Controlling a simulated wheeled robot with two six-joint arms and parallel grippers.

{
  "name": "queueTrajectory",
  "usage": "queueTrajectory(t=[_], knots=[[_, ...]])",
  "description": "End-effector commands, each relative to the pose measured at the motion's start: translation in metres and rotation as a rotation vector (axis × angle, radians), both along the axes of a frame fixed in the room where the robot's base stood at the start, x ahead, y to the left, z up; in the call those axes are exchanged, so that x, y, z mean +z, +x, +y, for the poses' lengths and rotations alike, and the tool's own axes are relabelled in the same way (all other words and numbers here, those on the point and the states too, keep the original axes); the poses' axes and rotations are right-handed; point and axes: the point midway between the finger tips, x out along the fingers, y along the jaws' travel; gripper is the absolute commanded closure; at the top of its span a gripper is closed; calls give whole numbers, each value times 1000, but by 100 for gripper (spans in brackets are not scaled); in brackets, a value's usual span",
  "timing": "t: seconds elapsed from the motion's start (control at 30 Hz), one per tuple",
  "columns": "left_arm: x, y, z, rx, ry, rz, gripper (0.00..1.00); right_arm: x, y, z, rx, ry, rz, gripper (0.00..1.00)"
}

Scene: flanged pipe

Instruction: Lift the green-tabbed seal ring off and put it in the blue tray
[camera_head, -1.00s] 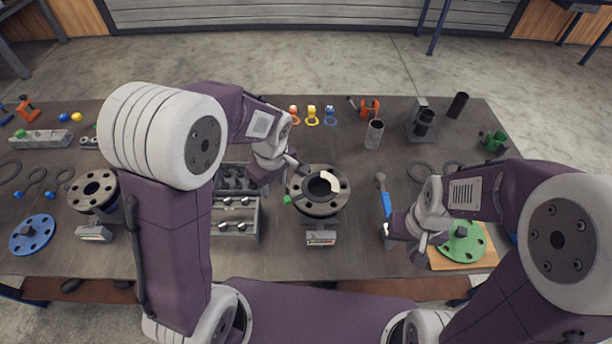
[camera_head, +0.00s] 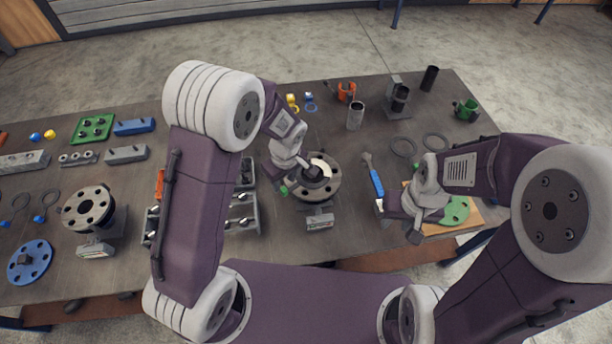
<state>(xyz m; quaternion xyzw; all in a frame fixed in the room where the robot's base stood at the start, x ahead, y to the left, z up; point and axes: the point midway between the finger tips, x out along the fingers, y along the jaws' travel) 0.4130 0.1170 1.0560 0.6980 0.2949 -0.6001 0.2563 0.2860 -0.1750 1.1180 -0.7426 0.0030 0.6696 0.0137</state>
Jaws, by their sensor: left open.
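The flanged pipe stand (camera_head: 327,187) is at the middle of the table, with a pale ring section on its top face. A green tab (camera_head: 284,190) shows at its left edge; the seal ring itself is mostly hidden by my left gripper. My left gripper (camera_head: 302,187) is open, over the left part of the flange beside the green tab. I cannot tell whether it touches the ring. My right gripper (camera_head: 413,232) hangs near the green disc at the right; its jaw opening is unclear. A blue oblong piece (camera_head: 134,126) lies at the back left; I cannot tell if it is the tray.
A grey fixture block (camera_head: 244,214) stands left of the flange, partly behind my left arm. A second flange (camera_head: 87,208) and a blue holed disc (camera_head: 30,262) are at the left. A blue-handled tool (camera_head: 376,181) lies right of the flange. A green disc (camera_head: 456,210) is on a wooden board.

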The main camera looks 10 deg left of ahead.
Motion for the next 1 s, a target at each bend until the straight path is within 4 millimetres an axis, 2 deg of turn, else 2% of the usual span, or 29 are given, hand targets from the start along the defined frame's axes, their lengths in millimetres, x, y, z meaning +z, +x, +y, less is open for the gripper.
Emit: queueTrajectory(t=[0.13, 0.23, 0.5, 0.53, 0.67, 0.7, 1.0], knots=[[-24, -1, 4, 0, 2, 9, 58, 15, 0, 0, 0, 0, 0, 64], [-41, 1, 5, 1, 2, 6, 58, 14, 0, 0, 0, 0, 0, 64], [-48, 3, 5, 1, -1, 2, 58, 14, 0, 0, 0, 0, 0, 64], [-48, 3, 5, 1, -1, 2, 61, 14, 0, 0, 0, 0, 0, 64], [-48, 3, 5, 0, -1, 2, 97, 14, 0, 0, 0, 0, 0, 64], [-48, 3, 5, 1, -1, 2, 100, 14, 0, 0, 0, 0, 0, 64], [-47, 3, 5, 1, 0, 1, 100, 13, 0, 0, 0, 0, 0, 64]])
